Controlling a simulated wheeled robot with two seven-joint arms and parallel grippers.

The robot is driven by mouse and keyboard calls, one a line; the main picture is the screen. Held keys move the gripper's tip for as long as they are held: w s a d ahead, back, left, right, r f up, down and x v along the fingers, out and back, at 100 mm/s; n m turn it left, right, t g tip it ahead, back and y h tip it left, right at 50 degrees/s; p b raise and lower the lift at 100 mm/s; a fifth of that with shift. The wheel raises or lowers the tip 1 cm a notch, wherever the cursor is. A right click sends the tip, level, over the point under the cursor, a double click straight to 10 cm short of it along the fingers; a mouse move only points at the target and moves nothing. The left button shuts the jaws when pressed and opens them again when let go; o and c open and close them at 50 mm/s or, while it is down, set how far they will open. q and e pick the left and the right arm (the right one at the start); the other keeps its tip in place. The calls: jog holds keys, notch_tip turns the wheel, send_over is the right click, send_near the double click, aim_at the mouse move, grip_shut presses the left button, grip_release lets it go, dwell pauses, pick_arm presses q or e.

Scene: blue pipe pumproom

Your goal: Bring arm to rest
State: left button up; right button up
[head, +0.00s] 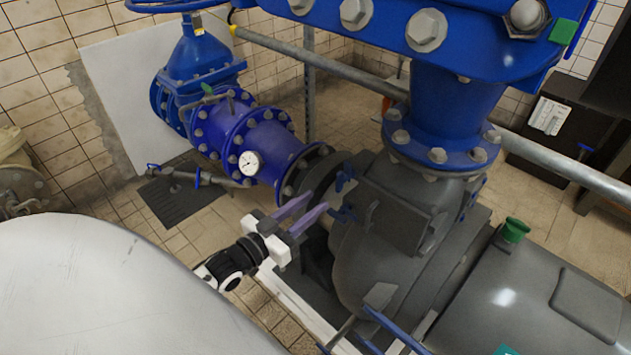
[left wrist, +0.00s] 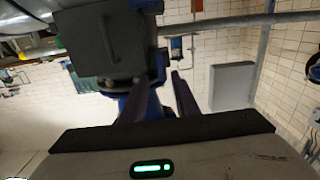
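My left gripper (head: 318,200) is in the middle of the head view, beside the grey pump casing (head: 375,250) and its small blue valve handles (head: 343,178). Its two purple fingers are apart, with nothing seen held between them. In the left wrist view the gripper (left wrist: 163,80) also shows its fingers apart, with dark and blue machinery close behind them. From these views I cannot tell whether the fingers touch the pump. Most of the left arm is hidden in the head view. My right gripper is not in view.
A blue pipe (head: 260,145) with a white dial gauge (head: 250,163) runs left of the pump. A large blue flange (head: 425,30) hangs above. A grey rail (head: 330,65) crosses behind. A green-capped fitting (head: 514,230) stands right. Tiled floor (head: 270,315) shows in small patches.

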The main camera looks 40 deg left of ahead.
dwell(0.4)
pick_arm(q)
jog(key=s+d+f+m+g+h, duration=0.1)
jog(key=s+d+f+g, duration=0.8)
jog(key=s+d+f, duration=0.6)
jog(key=s+d, duration=0.4)
jog(key=shift+f+g, duration=0.3)
jog(key=shift+f, duration=0.05)
